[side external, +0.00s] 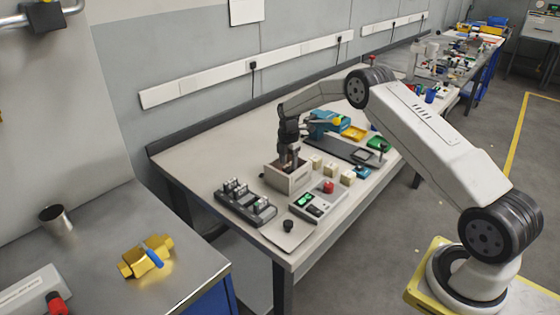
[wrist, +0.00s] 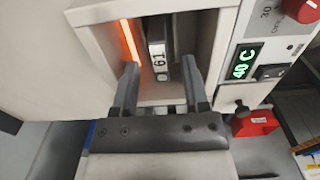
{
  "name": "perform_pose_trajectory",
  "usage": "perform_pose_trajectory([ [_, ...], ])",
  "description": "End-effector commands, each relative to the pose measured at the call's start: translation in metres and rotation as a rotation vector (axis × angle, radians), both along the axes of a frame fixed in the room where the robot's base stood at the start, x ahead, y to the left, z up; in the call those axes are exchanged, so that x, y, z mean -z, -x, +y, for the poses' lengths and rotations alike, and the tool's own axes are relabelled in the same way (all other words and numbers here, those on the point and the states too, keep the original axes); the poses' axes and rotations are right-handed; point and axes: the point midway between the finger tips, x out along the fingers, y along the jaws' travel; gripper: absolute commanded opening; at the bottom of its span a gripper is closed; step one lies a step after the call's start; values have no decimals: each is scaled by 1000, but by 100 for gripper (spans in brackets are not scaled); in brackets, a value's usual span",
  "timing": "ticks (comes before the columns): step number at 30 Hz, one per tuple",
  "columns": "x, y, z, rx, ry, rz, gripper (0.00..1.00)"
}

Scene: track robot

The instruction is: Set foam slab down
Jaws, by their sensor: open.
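My gripper (wrist: 160,78) is open, with its two dark fingers reaching into the mouth of a pale box (wrist: 95,12). In the side view my gripper (side external: 289,163) points down into the top of this box (side external: 288,182). Inside, between and beyond the fingertips, is a dark piece with a white label (wrist: 158,62) that seems to read 61. I see a gap on each side of it, and its lower part is hidden. I cannot tell whether this piece is the foam slab, and no other slab is clearly recognisable.
An orange glowing strip (wrist: 130,40) lines the box's left inner wall. A control unit with a green 40 C display (wrist: 243,62) and red knob (wrist: 301,8) adjoins it. A dark rack (side external: 246,204) and several cream blocks (side external: 331,170) stand close by on the table.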

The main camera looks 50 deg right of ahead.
Motion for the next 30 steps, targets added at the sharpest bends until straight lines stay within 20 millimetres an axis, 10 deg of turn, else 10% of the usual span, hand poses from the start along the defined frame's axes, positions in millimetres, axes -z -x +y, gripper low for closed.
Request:
perform_pose_trajectory([
  [15,-81,0,0,1,1,-1,58],
  [30,-97,0,0,1,1,1,58],
])
